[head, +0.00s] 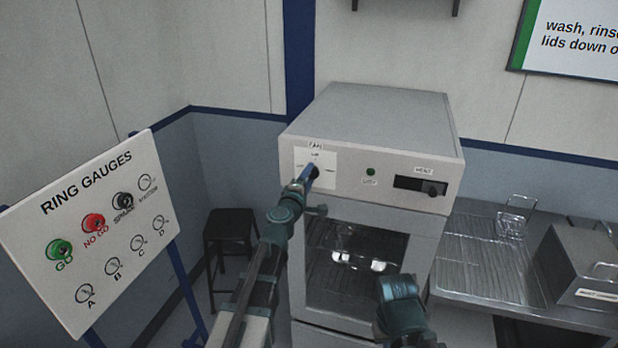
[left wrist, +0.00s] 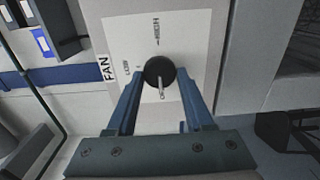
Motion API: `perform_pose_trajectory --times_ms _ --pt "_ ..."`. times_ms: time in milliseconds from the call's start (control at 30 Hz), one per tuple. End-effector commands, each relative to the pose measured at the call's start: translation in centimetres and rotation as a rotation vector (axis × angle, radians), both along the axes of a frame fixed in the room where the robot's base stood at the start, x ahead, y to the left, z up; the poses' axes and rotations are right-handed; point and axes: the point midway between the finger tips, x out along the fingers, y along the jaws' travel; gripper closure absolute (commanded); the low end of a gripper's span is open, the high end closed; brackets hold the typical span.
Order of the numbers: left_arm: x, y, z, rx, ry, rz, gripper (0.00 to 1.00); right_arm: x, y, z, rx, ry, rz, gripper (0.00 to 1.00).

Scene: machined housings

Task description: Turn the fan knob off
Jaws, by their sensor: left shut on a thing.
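The black fan knob (left wrist: 158,67) is on a white plate (left wrist: 190,35) marked FAN, LOW and HIGH. The plate (head: 303,157) is on the upper left front of a grey cabinet (head: 370,120) in the head view. My left gripper (head: 313,172) reaches it and covers much of the knob. In the left wrist view the left gripper (left wrist: 161,78) has one finger on each side of the knob, shut on it.
A green light (head: 371,172) and a vent slider (head: 420,186) are right of the plate. A glass door (head: 355,265) lies below. A ring gauges board (head: 100,225) and black stool (head: 231,222) stand left; a metal counter (head: 480,255) is right. Part of my right arm shows low.

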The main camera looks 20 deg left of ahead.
Motion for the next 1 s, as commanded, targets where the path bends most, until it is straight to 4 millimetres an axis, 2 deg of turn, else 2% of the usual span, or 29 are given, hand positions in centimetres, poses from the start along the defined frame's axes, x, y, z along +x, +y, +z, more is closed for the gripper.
perform_pose_trajectory --times_ms 67,100,233,667,867,1000 --pt "-0.1 0.0 -0.1 0.000 0.000 0.000 1.00 0.0 0.0 0.0 0.000 0.000 0.000 1.00" --pt "-0.1 0.0 -0.1 0.000 0.000 0.000 0.44 0.0 0.0 0.0 0.000 0.000 0.000 1.00" --pt "-0.1 0.0 -0.1 0.000 0.000 0.000 0.21 0.0 0.0 0.0 0.000 0.000 0.000 1.00" --pt "-0.4 0.0 0.0 0.001 0.000 0.000 0.20 0.0 0.0 0.0 0.000 0.000 0.000 1.00" --pt "-2.2 -0.1 0.0 0.001 0.000 -0.002 0.20 0.0 0.0 0.0 0.000 0.000 0.000 1.00" --pt "-4.3 -0.2 0.0 0.001 0.000 -0.005 0.20 0.0 0.0 0.0 0.000 0.000 0.000 1.00"
